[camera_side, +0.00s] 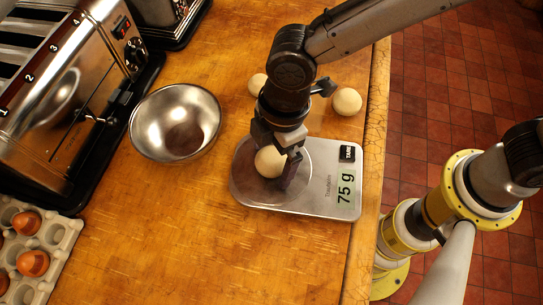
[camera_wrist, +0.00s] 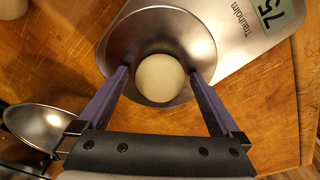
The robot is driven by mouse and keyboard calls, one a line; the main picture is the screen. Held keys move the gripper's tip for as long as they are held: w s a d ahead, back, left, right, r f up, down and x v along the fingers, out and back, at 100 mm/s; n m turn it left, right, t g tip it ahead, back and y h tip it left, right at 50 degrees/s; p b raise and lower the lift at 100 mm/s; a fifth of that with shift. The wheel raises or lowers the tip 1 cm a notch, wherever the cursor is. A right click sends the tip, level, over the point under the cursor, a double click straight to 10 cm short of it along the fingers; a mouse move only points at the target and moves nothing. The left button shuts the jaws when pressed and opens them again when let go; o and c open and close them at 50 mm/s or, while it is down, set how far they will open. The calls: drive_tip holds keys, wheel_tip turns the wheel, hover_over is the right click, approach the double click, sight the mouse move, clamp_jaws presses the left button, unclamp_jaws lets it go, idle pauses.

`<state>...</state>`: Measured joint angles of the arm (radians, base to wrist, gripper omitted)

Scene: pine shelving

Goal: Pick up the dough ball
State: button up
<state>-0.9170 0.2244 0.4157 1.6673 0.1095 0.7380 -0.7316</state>
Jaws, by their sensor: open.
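A pale round dough ball (camera_side: 270,161) sits on the round plate of a silver kitchen scale (camera_side: 318,200), whose display reads 75 g. In the wrist view the dough ball (camera_wrist: 160,77) lies between and a little beyond my open fingers, with a gap on each side. My gripper (camera_side: 279,168) points down over the scale, and its fingers partly hide the ball in the side view. In the wrist view my gripper (camera_wrist: 160,80) has its fingers spread over the scale plate (camera_wrist: 118,45). Two more dough balls lie on the wooden counter behind the scale, one left (camera_side: 257,83) and one right (camera_side: 347,101).
A steel bowl (camera_side: 175,122) stands left of the scale. A large toaster (camera_side: 70,85) and an egg tray (camera_side: 62,238) with brown eggs are at the far left. The counter's right edge (camera_side: 374,130) runs close to the scale. The front of the counter is clear.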

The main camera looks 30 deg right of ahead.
drive_tip(key=c, duration=0.8)
drive_tip(key=shift+r, duration=0.1)
